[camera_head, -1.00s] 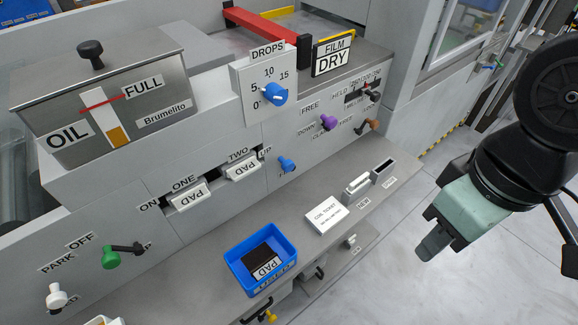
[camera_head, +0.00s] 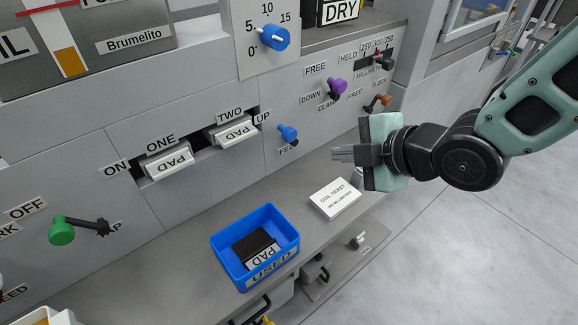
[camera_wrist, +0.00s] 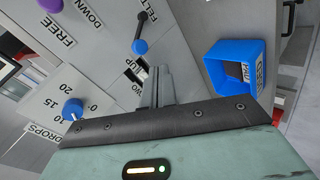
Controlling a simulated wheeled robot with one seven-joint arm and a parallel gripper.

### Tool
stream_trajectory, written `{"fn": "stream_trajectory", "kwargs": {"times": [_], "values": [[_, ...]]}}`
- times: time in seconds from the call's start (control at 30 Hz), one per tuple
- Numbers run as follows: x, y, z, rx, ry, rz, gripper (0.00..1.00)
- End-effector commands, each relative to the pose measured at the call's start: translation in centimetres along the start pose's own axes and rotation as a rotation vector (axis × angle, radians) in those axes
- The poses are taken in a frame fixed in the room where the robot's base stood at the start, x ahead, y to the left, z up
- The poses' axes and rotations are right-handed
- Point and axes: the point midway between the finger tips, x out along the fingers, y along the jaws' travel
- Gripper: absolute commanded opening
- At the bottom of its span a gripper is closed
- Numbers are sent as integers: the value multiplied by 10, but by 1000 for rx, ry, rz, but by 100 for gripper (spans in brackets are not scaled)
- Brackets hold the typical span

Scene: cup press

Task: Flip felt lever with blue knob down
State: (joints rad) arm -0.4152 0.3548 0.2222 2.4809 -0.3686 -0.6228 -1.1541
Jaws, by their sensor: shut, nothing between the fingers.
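The felt lever's blue knob (camera_head: 288,132) stands out from the front panel. The label UP (camera_head: 262,117) is above and left of it, and the felt label (camera_head: 287,148) below is partly hidden. The wrist view shows the blue knob (camera_wrist: 140,47) on a dark arm that runs from a black pivot toward the UP label. My gripper (camera_head: 335,154) is shut and empty, right of the knob in the head view and apart from it. In the wrist view its fingers (camera_wrist: 156,74) point toward the panel, just below the knob in the picture.
A purple-knobbed clamp lever (camera_head: 337,86) and a brown lock lever (camera_head: 384,100) are on the same panel. A blue bin (camera_head: 222,255) with a dark pad and a white ticket box (camera_head: 335,198) stand on the ledge. A blue drops dial (camera_head: 274,38) is above.

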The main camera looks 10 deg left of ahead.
Motion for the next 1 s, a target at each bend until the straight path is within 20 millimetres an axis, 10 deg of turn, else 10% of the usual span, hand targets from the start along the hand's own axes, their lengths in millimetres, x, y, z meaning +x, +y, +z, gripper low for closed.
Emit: {"fn": "stream_trajectory", "kwargs": {"times": [0.3,1.0], "values": [[64,-33,-5,-499,216,343,0],[70,-39,-12,-686,270,535,0]]}}
